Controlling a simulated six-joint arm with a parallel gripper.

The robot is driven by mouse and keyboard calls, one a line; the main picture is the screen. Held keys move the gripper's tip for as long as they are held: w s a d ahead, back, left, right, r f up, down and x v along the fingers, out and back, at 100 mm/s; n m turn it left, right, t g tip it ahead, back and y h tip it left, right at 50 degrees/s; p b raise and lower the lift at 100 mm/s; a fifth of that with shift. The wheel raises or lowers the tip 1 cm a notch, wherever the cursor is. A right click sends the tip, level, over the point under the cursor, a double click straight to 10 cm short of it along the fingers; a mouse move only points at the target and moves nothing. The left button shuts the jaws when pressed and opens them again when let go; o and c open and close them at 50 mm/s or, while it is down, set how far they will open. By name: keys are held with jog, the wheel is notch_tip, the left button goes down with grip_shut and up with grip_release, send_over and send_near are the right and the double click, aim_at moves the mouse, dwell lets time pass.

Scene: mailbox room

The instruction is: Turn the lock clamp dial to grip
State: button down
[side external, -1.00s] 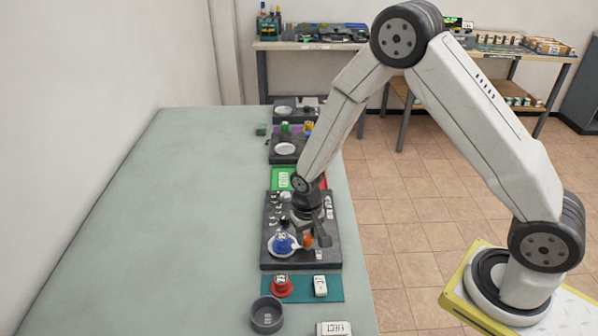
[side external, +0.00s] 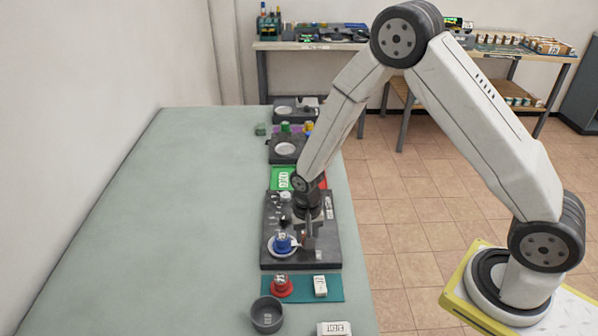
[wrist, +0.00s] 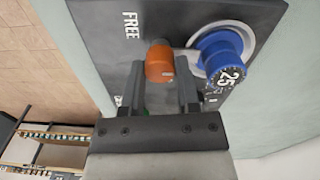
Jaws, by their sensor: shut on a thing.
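The orange dial (wrist: 160,62) sits on a dark panel (wrist: 268,8) near a printed FREE label (wrist: 131,28) in the wrist view. My gripper (wrist: 160,72) has one finger on each side of the orange dial and is shut on it. In the side view my gripper (side external: 309,238) reaches down to the panel (side external: 322,258), just right of a blue knob (side external: 282,243), and mostly hides the orange dial. I cannot see a grip label.
The blue knob, marked 25, stands close beside my finger on a pale round base. A red knob (side external: 281,286) and a white block (side external: 320,286) sit on a teal mat in front. A dark cup (side external: 267,315) is nearer. The table (side external: 170,220) is clear at left.

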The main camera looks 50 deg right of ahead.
jog(key=shift+c, duration=1.6)
grip_release()
jog(key=shift+r, duration=0.15)
jog(key=shift+r, duration=3.8)
jog(key=shift+s+d+r, duration=0.1)
jog(key=shift+s+r, duration=0.15)
jog(key=shift+r, duration=0.15)
jog(key=s+d+r+n+t, duration=0.2)
jog(key=s+r+n, duration=0.5)
jog(key=s, duration=0.4)
jog(key=shift+d+t, duration=0.4)
jog(key=shift+d, duration=0.45)
